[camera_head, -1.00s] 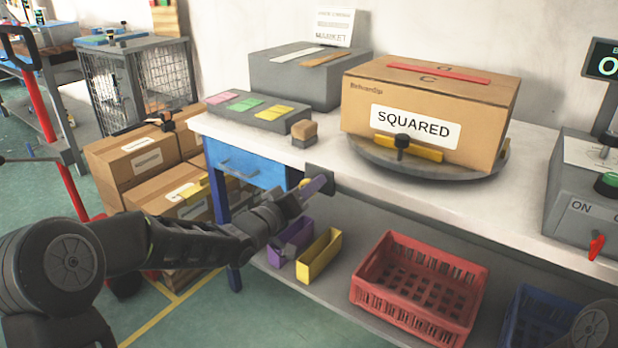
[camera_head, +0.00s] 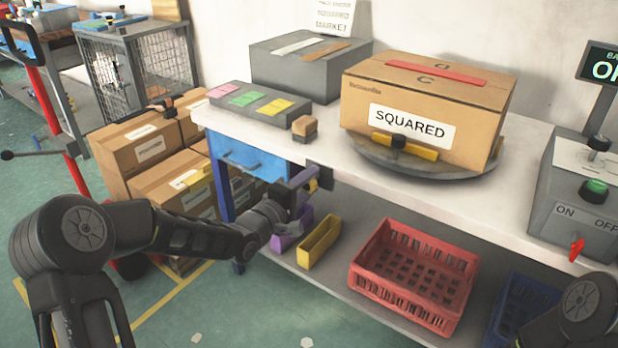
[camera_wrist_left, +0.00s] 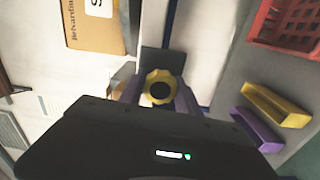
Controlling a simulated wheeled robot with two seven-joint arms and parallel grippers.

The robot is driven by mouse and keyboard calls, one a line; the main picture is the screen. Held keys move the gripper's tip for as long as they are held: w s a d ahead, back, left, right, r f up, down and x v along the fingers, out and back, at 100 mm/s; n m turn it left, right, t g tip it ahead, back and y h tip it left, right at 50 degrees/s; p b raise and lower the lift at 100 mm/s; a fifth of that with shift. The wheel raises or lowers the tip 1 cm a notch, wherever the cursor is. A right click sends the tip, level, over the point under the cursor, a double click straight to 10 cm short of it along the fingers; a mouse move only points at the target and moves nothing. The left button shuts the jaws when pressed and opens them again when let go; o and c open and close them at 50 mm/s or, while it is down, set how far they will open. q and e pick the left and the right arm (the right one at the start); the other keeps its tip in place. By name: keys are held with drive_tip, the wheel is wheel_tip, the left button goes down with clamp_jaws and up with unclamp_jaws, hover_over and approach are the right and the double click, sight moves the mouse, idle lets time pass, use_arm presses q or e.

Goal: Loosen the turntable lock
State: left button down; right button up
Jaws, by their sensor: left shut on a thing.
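A yellow knob (camera_head: 313,185) with a black centre sits on a dark grey plate (camera_head: 321,175) at the bench's front edge. In the left wrist view the yellow knob (camera_wrist_left: 160,88) stands between the two purple fingers of my left gripper (camera_wrist_left: 160,95). In the head view my left gripper (camera_head: 303,188) is shut on the knob, partly hiding it. The round grey turntable (camera_head: 430,169) lies on the bench with a cardboard box marked SQUARED (camera_head: 425,105) on it. A yellow bar with a black knob (camera_head: 398,143) is at the turntable's front. My right gripper is out of view.
A red crate (camera_head: 415,275), a yellow bin (camera_head: 318,243) and a purple bin (camera_head: 292,230) stand on the lower shelf. A blue drawer (camera_head: 248,160) is left of the knob. A control box (camera_head: 580,195) stands at the right of the bench.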

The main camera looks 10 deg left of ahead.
use_arm(q)
drive_tip(key=shift+n, duration=0.3)
drive_tip(key=c, duration=0.9)
unclamp_jaws()
drive_tip(key=shift+o, duration=0.2)
drive_tip(key=p+v, duration=0.1)
drive_tip(key=v, duration=0.6)
drive_tip(key=shift+s+a, duration=0.15)
drive_tip(key=shift+s, duration=0.2)
